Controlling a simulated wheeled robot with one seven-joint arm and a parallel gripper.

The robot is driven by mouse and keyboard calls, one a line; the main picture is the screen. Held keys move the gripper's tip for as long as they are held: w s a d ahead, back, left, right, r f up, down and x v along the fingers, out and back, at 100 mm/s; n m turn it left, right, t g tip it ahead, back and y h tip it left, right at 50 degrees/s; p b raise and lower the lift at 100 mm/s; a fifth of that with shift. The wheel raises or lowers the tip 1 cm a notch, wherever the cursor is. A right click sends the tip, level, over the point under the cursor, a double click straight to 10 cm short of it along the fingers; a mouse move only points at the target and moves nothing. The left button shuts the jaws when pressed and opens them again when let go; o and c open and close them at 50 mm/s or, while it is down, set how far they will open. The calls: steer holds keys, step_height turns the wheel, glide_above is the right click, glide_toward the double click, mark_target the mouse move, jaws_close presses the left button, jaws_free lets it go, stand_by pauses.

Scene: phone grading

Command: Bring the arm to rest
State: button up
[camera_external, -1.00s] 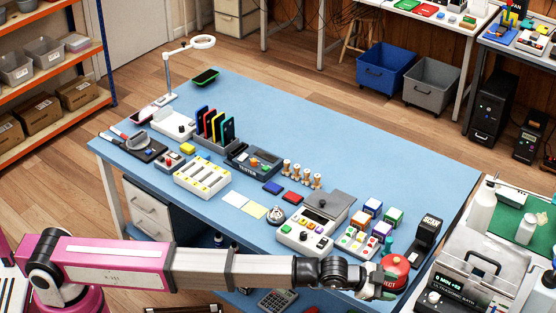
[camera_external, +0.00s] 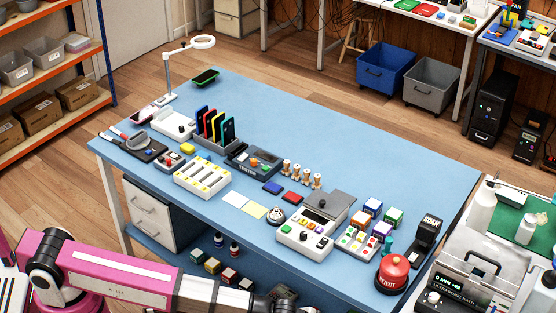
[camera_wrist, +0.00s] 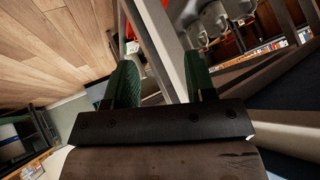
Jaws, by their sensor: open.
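My arm (camera_external: 120,275) reaches low across the front of the blue bench in the external view. Its far end drops out of the bottom of that picture, so my gripper does not show there. In the wrist view my gripper (camera_wrist: 160,85) has two green-padded fingers standing wide apart. It is open with nothing between the fingers. Beyond the fingers are a pale metal leg (camera_wrist: 155,40) and wooden floor (camera_wrist: 60,40).
The blue bench (camera_external: 300,130) holds phones in a rack (camera_external: 215,130), a tester (camera_external: 252,160), a white keypad device (camera_external: 305,233) and a red reject button (camera_external: 393,273) near its front right corner. An ultrasonic bath (camera_external: 462,285) stands right. Small boxes (camera_external: 212,265) sit beneath the bench.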

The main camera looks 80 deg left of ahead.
steer(key=s+a+f+n+g, duration=0.2)
steer(key=s+a, duration=0.5)
steer(key=s, duration=0.5)
steer(key=s+a+f+n+g, duration=0.3)
steer(key=s+a+f+g, duration=0.2)
steer(key=s, duration=0.8)
steer(key=a+g, duration=0.1)
steer(key=a, duration=0.1)
steer(key=shift+a+f+g, duration=0.15)
steer(key=shift+a+g, duration=0.15)
steer(key=shift+g, duration=0.1)
steer(key=shift+s, duration=0.1)
